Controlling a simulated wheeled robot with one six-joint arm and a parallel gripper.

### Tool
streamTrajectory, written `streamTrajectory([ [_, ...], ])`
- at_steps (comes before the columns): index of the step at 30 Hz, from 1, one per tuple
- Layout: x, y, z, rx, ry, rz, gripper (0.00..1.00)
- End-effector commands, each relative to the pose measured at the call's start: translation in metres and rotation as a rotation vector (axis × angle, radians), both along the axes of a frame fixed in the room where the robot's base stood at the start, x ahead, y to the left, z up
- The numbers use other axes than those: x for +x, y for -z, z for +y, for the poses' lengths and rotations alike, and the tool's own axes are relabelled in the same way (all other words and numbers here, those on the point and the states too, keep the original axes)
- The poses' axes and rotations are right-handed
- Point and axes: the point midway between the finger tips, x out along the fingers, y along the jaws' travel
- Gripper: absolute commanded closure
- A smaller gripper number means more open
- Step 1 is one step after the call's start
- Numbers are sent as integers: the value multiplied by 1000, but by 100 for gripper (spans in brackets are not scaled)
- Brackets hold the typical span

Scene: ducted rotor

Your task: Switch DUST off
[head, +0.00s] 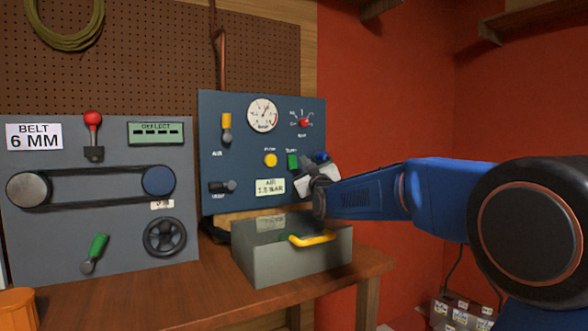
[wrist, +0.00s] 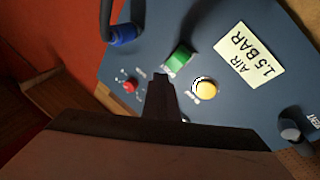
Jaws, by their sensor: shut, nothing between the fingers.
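I cannot read a DUST label in either view, so I cannot tell which control it names. The blue-grey panel (head: 240,150) carries a yellow lever (head: 227,127), a yellow round button (head: 270,160), a green rocker (head: 292,161), a red knob (head: 303,122) and a dark lever (head: 222,187). My gripper (head: 318,178) is at the panel's lower right, shut and empty. In the wrist view my gripper (wrist: 160,80) points between the green rocker (wrist: 179,58), the yellow button (wrist: 205,87) and the red knob (wrist: 129,86). It hides part of the panel; contact cannot be told.
A blue hose fitting (wrist: 122,36) sticks out near the green rocker. A grey box (head: 290,258) with a yellow handle (head: 312,240) stands on the wooden bench (head: 150,300) below the panel. A grey belt panel (head: 110,220) stands at left. The red wall is at right.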

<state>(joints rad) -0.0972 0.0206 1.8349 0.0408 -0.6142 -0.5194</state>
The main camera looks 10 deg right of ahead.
Motion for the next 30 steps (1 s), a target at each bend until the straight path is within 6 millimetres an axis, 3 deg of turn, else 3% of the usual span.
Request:
streamTrajectory([
  [12,31,15,10,0,0,-1,100],
  [30,33,16,11,0,0,-1,100],
])
